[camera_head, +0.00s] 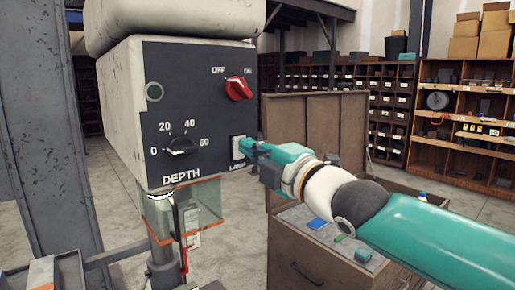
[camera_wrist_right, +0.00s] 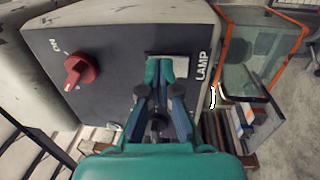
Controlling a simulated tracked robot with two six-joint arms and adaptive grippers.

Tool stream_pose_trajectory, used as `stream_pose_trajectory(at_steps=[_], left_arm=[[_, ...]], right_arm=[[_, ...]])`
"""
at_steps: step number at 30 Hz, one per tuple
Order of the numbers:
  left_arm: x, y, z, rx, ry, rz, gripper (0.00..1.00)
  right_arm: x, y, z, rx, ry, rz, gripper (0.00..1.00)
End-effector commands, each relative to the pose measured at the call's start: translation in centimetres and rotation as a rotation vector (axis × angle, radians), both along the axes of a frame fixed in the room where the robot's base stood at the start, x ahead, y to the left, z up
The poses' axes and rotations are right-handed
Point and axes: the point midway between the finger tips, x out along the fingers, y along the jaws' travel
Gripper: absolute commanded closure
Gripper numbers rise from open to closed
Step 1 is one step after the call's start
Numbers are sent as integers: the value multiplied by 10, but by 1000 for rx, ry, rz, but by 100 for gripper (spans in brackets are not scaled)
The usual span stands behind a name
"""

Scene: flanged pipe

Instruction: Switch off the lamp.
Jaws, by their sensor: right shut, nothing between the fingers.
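The lamp switch (camera_head: 238,152) is a pale rocker on the dark front panel of a drill-like machine, above its LAMP label. My right gripper (camera_head: 246,146) is shut and empty, its fingertips at the upper right part of the switch. In the right wrist view the gripper (camera_wrist_right: 159,68) covers part of the switch (camera_wrist_right: 181,66); whether the tips touch it I cannot tell. A bright white ring (camera_head: 160,196) shows under the machine head, and a bright white arc (camera_wrist_right: 213,97) in the wrist view. My left gripper is not in view.
A red OFF/ON knob (camera_head: 238,88), a round button (camera_head: 154,92) and a DEPTH dial (camera_head: 180,146) are on the same panel. A clear guard (camera_head: 205,202) hangs below. An open drawer cabinet (camera_head: 310,262) stands below my right arm, with shelves (camera_head: 460,120) behind.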

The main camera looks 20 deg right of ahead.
Motion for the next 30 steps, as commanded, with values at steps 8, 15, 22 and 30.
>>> stream_pose_trajectory(at_steps=[8,15,22,30], left_arm=[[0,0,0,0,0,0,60],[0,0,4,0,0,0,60],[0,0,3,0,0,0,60],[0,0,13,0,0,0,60]], right_arm=[[5,2,1,1,0,0,100],[6,4,3,-1,3,3,100],[6,3,1,-2,5,1,100],[-6,-2,7,-1,3,6,100]])
